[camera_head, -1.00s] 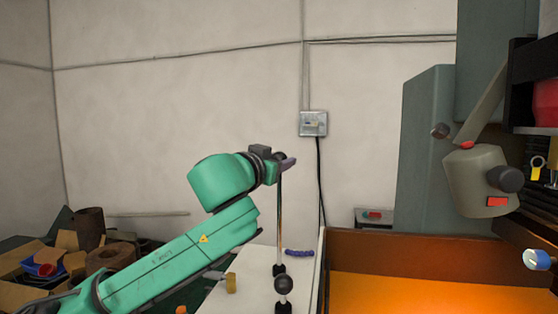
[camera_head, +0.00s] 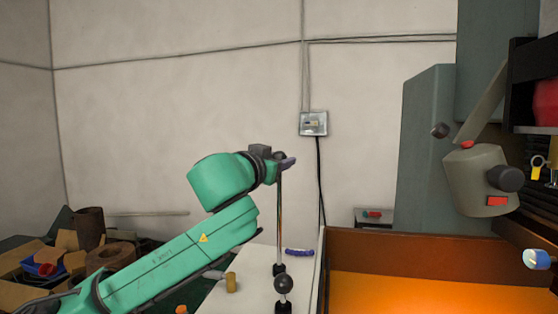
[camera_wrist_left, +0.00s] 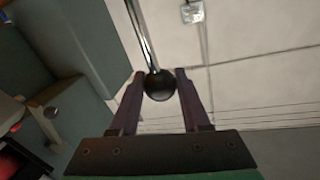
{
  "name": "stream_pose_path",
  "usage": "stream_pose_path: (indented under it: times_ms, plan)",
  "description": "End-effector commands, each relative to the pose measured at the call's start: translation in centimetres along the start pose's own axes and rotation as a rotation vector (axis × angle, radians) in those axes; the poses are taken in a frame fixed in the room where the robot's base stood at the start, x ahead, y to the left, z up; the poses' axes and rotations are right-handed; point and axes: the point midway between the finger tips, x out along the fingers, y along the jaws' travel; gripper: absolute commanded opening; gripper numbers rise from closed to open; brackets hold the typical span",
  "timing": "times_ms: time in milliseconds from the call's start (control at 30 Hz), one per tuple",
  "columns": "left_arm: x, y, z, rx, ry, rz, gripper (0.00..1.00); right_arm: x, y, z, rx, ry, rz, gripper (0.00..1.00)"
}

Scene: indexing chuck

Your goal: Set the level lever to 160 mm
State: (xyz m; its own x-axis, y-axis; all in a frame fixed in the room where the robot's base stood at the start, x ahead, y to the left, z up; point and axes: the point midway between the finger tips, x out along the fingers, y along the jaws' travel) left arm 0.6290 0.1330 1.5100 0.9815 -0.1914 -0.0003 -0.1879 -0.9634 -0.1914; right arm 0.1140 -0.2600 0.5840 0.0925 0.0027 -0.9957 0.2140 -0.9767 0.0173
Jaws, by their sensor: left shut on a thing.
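A thin chrome rod (camera_head: 279,220) stands nearly upright above the white surface, with a black fitting at its lower end; I take it for the level lever. My left gripper (camera_head: 288,163) is at the rod's top end. In the left wrist view, the rod (camera_wrist_left: 140,35) ends in a black ball knob (camera_wrist_left: 160,86), and the two dark fingers of my left gripper (camera_wrist_left: 160,75) are shut on this knob, one on each side. No scale or 160 mm mark is readable in either view. My right gripper does not show.
A second black ball (camera_head: 283,284) stands near the rod's foot. An orange-lit tray (camera_head: 450,290) and a green-grey machine (camera_head: 425,150) with a grey head (camera_head: 472,180) are to the right. Boxes and rolls (camera_head: 90,225) lie at left. A wall socket (camera_head: 313,123) is behind.

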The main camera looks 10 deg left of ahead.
Motion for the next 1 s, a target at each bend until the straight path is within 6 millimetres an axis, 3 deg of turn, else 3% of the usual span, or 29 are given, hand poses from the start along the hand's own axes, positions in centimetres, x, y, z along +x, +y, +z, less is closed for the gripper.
stream_pose_path:
  times_ms: [367, 667, 967, 1000]
  plan:
    - [0.0, 0.0, 0.0, 0.0, 0.0, -0.001, 0.0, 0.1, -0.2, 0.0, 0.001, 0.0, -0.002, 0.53]
    - [0.1, 0.9, 4.3, -0.001, -0.002, 0.002, 0.0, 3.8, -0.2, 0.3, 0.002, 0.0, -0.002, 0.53]
    - [0.0, 0.7, 4.0, -0.001, -0.002, 0.0, 0.0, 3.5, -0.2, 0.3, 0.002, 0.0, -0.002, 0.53]
    - [0.0, 0.7, 4.0, -0.001, -0.002, 0.0, 0.62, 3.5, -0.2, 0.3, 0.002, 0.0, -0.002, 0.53]
